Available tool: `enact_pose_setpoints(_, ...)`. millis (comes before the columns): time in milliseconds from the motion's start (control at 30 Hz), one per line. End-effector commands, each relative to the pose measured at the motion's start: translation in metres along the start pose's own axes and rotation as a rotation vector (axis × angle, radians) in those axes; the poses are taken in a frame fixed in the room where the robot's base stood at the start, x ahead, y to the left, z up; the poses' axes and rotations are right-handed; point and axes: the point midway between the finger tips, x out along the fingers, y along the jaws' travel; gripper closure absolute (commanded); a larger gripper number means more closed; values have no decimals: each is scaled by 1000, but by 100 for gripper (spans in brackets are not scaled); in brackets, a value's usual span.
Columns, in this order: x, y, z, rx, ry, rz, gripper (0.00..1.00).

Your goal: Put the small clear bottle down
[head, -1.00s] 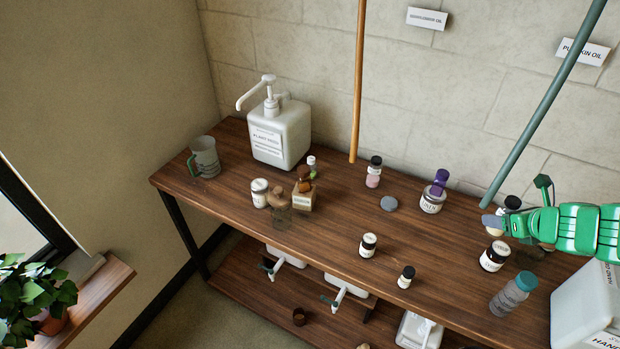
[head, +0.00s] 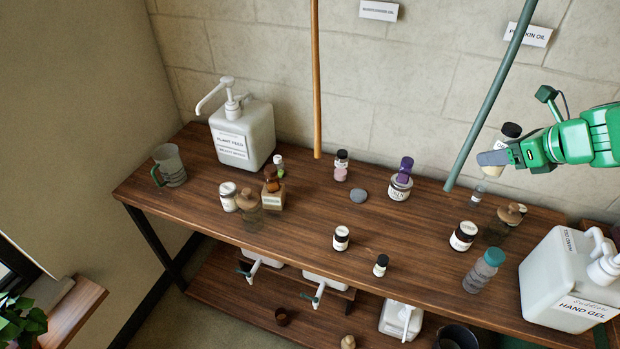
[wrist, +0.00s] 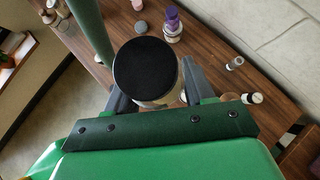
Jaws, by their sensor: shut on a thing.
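My gripper (head: 500,155) is shut on a bottle with a black lid and a pale body (head: 503,144), held upright above the back right of the table. In the wrist view the round black lid (wrist: 146,68) is seen from above between the fingers, and most of the body is hidden beneath it; I cannot tell how clear the body is. A small clear bottle (head: 477,194) stands on the table below the gripper. The wooden table (head: 300,205) lies below, apart from the held bottle.
A green pole (head: 490,95) slants just left of the gripper. Bare wood lies between the purple-topped jar and black-lidded jar.

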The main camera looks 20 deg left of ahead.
Motion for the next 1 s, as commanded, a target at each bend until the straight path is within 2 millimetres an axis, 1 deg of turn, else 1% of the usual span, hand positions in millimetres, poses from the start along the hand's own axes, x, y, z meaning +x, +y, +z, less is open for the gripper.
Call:
enact_pose_setpoints(133, -8, 18, 0, -33, 6, 38, 80)
enact_pose_setpoints(267, -12, 39, -8, -73, 11, 81, 80)
enact_pose_setpoints(467, -10, 79, -24, -156, 11, 171, 80)
enact_pose_setpoints(500, -9, 88, -27, -179, 10, 192, 80)
enact_pose_setpoints(600, 0, 112, -30, -235, 6, 247, 80)
enact_pose_setpoints(633, 3, 117, -30, -247, 7, 258, 80)
enact_pose_setpoints(767, 17, 133, -26, -283, 7, 292, 80)
enact_pose_setpoints(1000, 47, 159, -11, -337, 4, 342, 80)
